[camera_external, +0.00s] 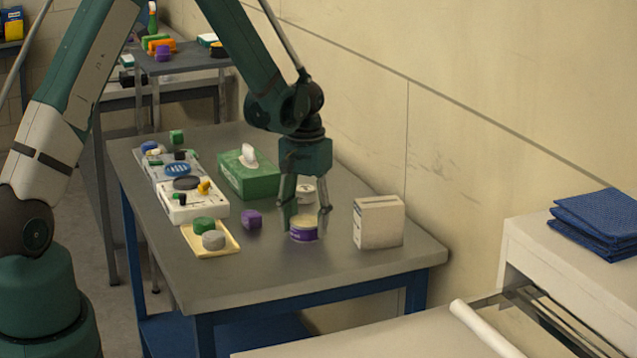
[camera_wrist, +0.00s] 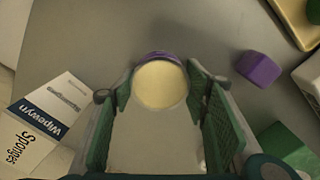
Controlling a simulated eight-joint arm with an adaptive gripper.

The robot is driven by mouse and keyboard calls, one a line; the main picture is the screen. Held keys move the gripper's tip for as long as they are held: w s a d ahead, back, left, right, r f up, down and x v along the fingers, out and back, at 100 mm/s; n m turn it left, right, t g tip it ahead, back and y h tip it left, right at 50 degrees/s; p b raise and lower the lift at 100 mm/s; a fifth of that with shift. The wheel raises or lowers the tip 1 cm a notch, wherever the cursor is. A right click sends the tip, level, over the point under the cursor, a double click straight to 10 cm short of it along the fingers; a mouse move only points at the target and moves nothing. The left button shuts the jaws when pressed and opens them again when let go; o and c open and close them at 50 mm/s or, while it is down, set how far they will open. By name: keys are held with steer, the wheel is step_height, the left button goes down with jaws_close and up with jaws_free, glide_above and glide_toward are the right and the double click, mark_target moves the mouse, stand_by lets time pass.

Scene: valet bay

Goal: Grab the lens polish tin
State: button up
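A short round tin with a purple side and a cream lid (camera_external: 303,233), likely the lens polish tin, stands upright on the grey table; I cannot read its label. My gripper (camera_external: 306,220) points down over it, with one finger on each side. In the wrist view the tin's cream lid (camera_wrist: 161,86) shows between the fingertips (camera_wrist: 159,92). The fingers are apart, with what look like narrow gaps to the tin; contact is hard to judge. A white round container (camera_external: 307,190) stands behind the tin, partly hidden by my gripper.
A white box (camera_external: 378,222), marked "Sponges" in the wrist view (camera_wrist: 40,125), stands right of the tin. A purple block (camera_external: 251,219) and a cream tray (camera_external: 226,249) lie left. A green tissue box (camera_external: 248,178) stands behind. The table's front (camera_external: 270,285) is clear.

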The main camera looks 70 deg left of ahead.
mark_target(306, 220)
steer(key=c, duration=0.3)
steer(key=shift+r, duration=0.1)
steer(key=shift+r, duration=4.95)
